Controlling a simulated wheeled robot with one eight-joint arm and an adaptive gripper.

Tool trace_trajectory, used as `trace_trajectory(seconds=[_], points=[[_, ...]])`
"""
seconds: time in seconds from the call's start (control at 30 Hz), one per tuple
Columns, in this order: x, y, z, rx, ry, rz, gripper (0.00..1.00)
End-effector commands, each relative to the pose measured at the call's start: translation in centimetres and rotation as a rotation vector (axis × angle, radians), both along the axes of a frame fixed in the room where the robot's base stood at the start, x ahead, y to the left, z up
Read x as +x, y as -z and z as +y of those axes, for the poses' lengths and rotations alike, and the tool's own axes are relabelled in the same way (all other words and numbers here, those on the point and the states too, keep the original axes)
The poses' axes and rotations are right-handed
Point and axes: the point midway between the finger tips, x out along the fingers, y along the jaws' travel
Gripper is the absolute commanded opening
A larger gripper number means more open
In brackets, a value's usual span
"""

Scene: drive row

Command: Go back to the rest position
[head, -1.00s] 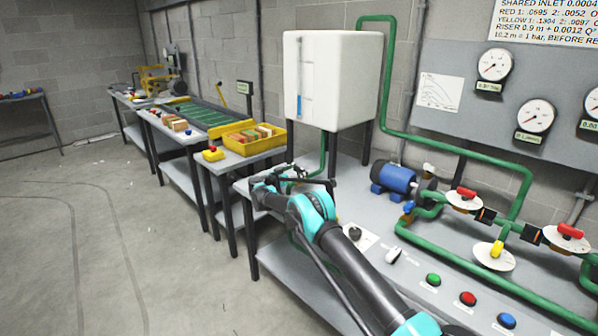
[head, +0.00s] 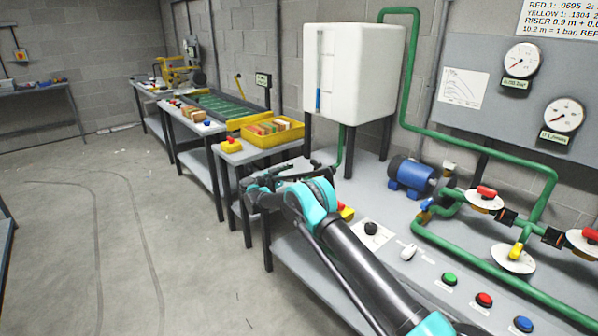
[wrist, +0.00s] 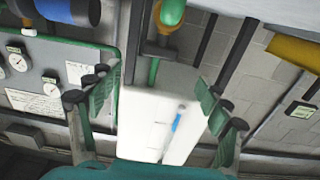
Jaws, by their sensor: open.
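My arm reaches forward over the near bench in the head view, with its dark links and teal joints in the lower middle. My gripper shows in the wrist view (wrist: 158,115), its two fingers spread wide on the left and right with nothing between them. The white tank (wrist: 160,130) appears beyond the fingers in that view, upside down. In the head view the same white tank (head: 360,75) stands on dark legs behind the arm. The gripper tips are hard to make out in the head view.
The bench (head: 345,285) carries a blue pump (head: 408,175), green pipes (head: 460,240), valves, and a row of buttons. A yellow tray (head: 272,132) holds blocks on the table further left. Gauges (head: 522,58) hang on the wall panel. The floor (head: 120,250) at left is clear.

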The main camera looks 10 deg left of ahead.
Motion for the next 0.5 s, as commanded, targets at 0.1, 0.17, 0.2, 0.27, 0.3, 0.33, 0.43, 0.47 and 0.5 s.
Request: trace_trajectory(seconds=[0.1, 0.17, 0.2, 0.27, 0.3, 0.33, 0.43, 0.47, 0.5], points=[[0.0, 0.0, 0.0, 0.0, 0.0, 0.0, 0.78], [0.1, -0.1, -0.1, 0.0, -0.001, -0.001, 0.78], [0.2, -0.4, -0.2, 0.0, -0.004, -0.006, 0.78], [0.7, -1.3, -0.5, 0.001, -0.017, -0.021, 0.78], [1.2, -2.3, -0.8, 0.0, -0.034, -0.038, 0.78], [1.7, -3.3, -1.1, 0.0, -0.051, -0.055, 0.78], [3.6, -7.5, -2.4, 0.0, -0.129, -0.126, 0.78], [4.1, -8.9, -2.9, -0.001, -0.159, -0.148, 0.78], [4.8, -10.9, -3.5, -0.002, -0.201, -0.177, 0.78]])
